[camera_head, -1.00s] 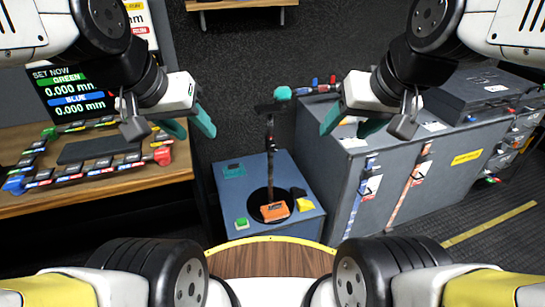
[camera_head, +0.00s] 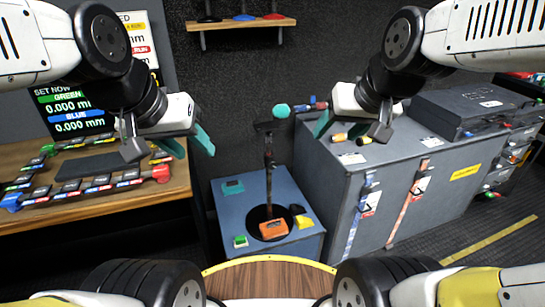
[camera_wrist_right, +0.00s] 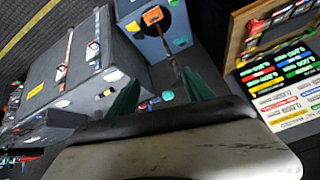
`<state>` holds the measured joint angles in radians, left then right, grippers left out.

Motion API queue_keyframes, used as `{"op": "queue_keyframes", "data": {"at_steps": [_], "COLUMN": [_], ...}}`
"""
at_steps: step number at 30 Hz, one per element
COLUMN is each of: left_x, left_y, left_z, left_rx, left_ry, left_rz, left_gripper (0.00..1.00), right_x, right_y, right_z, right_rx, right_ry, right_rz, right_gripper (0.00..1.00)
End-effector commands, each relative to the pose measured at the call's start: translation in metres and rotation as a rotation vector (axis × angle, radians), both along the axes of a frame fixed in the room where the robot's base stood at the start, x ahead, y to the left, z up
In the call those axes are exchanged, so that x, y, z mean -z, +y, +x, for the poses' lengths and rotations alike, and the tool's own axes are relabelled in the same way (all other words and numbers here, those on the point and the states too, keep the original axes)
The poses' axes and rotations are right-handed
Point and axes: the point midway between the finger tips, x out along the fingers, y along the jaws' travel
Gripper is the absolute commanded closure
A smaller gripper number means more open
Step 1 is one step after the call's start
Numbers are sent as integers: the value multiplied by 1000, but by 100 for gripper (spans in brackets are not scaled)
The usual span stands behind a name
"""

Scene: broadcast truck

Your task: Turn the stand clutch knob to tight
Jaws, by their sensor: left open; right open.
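A thin dark stand (camera_head: 268,165) rises from a round black base on a blue-grey box. A round teal knob (camera_head: 281,111) sits at its top, beside a black head piece; I take it to be the clutch knob, but no tight mark is readable. The teal knob also shows in the right wrist view (camera_wrist_right: 168,95), between the fingers and near the palm in the picture. My right gripper (camera_head: 335,126) is open and empty, right of the knob and apart from it. My left gripper (camera_head: 190,148) is open and empty, left of the stand.
The blue-grey box (camera_head: 228,215) also carries an orange block (camera_head: 273,229), a yellow block (camera_head: 304,222) and a green button (camera_head: 240,242). A grey cabinet (camera_head: 330,200) stands right. A wooden desk (camera_head: 120,205) with coloured pieces is left. A wall shelf (camera_head: 240,24) hangs behind.

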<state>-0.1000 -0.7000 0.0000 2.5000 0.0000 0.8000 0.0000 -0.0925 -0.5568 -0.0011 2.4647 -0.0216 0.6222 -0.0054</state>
Motion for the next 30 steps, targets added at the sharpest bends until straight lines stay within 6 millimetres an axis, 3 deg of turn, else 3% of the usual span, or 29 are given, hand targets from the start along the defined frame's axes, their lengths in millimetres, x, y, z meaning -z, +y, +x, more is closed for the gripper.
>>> {"op": "queue_keyframes", "data": {"at_steps": [6,11,15,21,24,30], "left_x": [0,0,0,0,0,0], "left_y": [0,0,0,0,0,0], "left_z": [0,0,0,0,0,0], "left_rx": [0,0,0,0,0,0], "left_ry": [0,0,0,0,0,0], "left_rz": [0,0,0,0,0,0], "left_gripper": [55,55,55,55,55,55], "right_x": [22,50,83,144,179,254], "right_y": [5,13,23,43,53,74], "right_z": [113,188,245,304,323,337], "right_rx": [-4,-17,-34,-63,-76,-91], "right_ry": [-131,-241,-340,-477,-544,-678], "right_rz": [-30,-41,-42,-24,-6,47], "right_gripper": [41,41,41,41,41,41]}}
